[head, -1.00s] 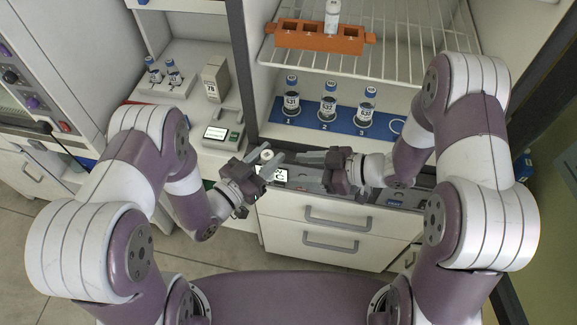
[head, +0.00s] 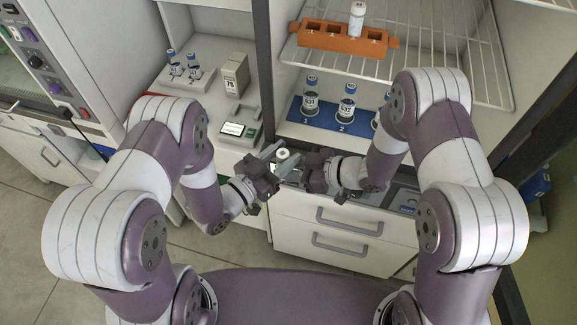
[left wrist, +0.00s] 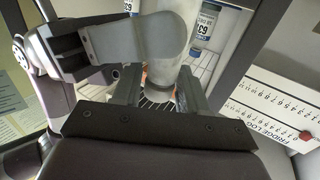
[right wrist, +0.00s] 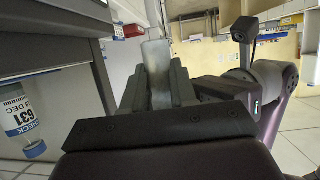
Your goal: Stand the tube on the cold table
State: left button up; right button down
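The tube (head: 283,154) shows its white cap in the head view, between my two grippers; its lower body is hidden there. In the left wrist view the pale tube (left wrist: 166,70) stands between the fingers of my left gripper (head: 270,160), which appears shut on it. My right gripper (head: 299,163) has come up to the tube from the right. One of its broad grey fingers (left wrist: 132,45) is beside the tube in the left wrist view. In the right wrist view a pale shape is between its fingers; whether they grip is unclear. No surface is clearly marked as the cold table.
A blue numbered mat (head: 294,113) in the open cabinet holds labelled vials. An orange rack (head: 316,39) with one white-capped vial stands on the wire shelf (head: 440,60) above. A small display device (head: 240,132), a box (head: 235,75) and two vials are on the left bench.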

pick_arm(q)
jog(key=shift+o, duration=1.3)
